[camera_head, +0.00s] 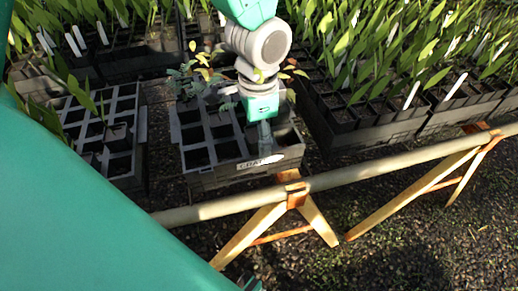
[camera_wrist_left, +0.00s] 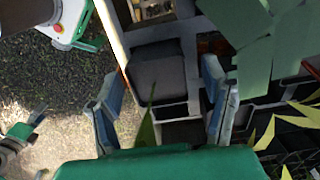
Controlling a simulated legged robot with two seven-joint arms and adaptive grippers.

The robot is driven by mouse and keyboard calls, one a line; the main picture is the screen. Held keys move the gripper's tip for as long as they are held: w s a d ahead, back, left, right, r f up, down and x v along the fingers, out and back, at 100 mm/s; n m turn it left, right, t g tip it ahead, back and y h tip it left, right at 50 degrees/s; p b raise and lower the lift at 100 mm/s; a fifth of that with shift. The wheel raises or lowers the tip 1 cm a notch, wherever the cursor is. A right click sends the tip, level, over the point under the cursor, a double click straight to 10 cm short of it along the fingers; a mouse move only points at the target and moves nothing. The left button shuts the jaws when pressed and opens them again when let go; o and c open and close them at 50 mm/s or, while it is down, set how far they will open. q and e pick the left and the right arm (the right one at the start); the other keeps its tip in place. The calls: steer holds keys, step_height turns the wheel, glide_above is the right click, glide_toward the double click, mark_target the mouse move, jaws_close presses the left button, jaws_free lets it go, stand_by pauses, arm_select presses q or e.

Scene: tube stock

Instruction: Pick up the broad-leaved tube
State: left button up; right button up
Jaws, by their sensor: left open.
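My left gripper (camera_head: 265,138) points down over the near right part of the labelled dark crate (camera_head: 225,178). In the left wrist view its fingers (camera_wrist_left: 165,98) are apart, with a dark square cell or tube top (camera_wrist_left: 160,72) beyond the gap; I cannot tell which. A narrow green leaf (camera_wrist_left: 148,118) shows between the fingers. Broad flat green leaves (camera_wrist_left: 262,48) lie right of them. In the head view, bluish-green leaves (camera_head: 184,80) and reddish leaves (camera_head: 205,68) stand at the crate's far end. What looks like my right gripper (camera_wrist_left: 22,132) is at lower left in the wrist view.
Full trays of tall green plants (camera_head: 375,75) stand at right. A long rail (camera_head: 370,168) on orange trestles (camera_head: 320,222) runs in front. Gravel lies between the crates.

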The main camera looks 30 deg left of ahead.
arm_select(q)
steer(key=shift+a+f, duration=0.1)
steer(key=shift+f, duration=0.55)
steer(key=shift+r, duration=0.1)
steer(key=c, duration=1.4)
steer(key=shift+r, duration=0.15)
